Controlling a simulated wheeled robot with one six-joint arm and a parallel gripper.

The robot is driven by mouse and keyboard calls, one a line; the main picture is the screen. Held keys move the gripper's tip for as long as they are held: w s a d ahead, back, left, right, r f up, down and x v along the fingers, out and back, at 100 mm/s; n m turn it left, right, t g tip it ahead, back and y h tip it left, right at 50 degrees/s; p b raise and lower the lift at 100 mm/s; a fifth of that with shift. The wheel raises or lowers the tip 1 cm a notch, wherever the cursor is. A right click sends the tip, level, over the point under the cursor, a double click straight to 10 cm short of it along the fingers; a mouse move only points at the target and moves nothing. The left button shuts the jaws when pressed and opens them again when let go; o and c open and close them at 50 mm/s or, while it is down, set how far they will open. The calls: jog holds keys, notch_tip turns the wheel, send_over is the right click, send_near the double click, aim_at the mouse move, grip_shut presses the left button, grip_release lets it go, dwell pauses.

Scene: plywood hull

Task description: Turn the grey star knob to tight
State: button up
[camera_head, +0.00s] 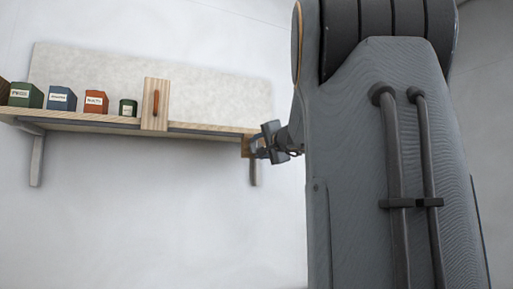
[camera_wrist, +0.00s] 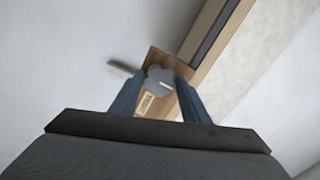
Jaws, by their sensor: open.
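The grey star knob (camera_wrist: 158,80) sits on a small wooden plate (camera_wrist: 154,57) at the shelf's end in the wrist view. A pale label with dark lettering, too small to read, is on the plate below the knob. My gripper (camera_wrist: 160,86) is open, with one blue-grey finger on each side of the knob. I cannot tell whether the fingers touch it. In the head view my gripper (camera_head: 262,145) is at the wooden plate (camera_head: 247,146) under the shelf's right end; the knob cannot be made out there.
The wall below is clear.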

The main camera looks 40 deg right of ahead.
jog(key=c, duration=0.7)
jog(key=m+b, duration=0.2)
jog(key=m, duration=1)
jog(key=shift+m, duration=0.4)
jog(key=m+p, duration=0.1)
jog(key=m, duration=0.3)
jog(key=shift+m, duration=0.7)
